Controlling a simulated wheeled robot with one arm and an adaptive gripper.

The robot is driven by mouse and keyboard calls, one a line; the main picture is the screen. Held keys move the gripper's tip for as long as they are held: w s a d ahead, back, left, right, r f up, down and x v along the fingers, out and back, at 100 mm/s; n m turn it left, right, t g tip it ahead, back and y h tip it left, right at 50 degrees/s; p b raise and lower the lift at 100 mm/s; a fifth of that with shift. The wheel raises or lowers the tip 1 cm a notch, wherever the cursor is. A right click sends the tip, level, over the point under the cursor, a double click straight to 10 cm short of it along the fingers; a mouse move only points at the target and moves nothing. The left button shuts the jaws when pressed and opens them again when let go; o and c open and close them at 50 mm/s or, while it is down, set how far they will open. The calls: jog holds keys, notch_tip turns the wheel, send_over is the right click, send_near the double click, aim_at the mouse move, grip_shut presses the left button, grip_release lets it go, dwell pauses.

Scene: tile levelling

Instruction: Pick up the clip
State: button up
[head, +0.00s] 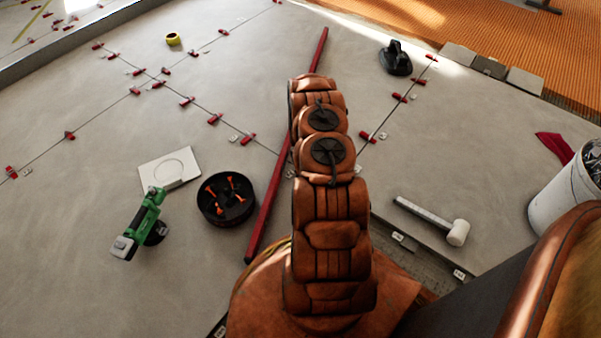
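Several small pale clips lie on the grey tiled floor or stand at tile edges, and I cannot tell which one is meant. One pale clip (233,139) is beside a red wedge (248,138) on the left joint. Another (398,236) is at the open tile edge right of my arm, and one more (459,273) is further along that edge. My orange-brown arm fills the middle of the head view. My gripper is not visible, and the floor behind the arm is hidden.
A long red bar (268,195) lies partly behind my arm. Left are a black bucket (225,217), a green power tool (145,222) and a white square plate (155,178). Right are a white-headed mallet (430,218), a white bucket (560,200) and a black suction cup (396,60).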

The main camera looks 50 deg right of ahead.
jog(key=shift+d, duration=0.1)
notch_tip(320, 180, up, 5)
jog(key=shift+f+p, duration=0.15)
jog(key=shift+p, duration=1)
jog(key=s+a+p, duration=0.1)
jog(key=s+a, duration=0.1)
jog(key=s, duration=0.2)
jog(key=s+a+p, duration=0.1)
jog(key=s+a, duration=0.1)
jog(key=s, duration=0.3)
jog(key=s+a+p, duration=0.1)
jog(key=s+a, duration=0.2)
jog(key=s, duration=0.2)
jog(key=shift+s+r+p, duration=0.25)
jog(key=shift+p, duration=0.05)
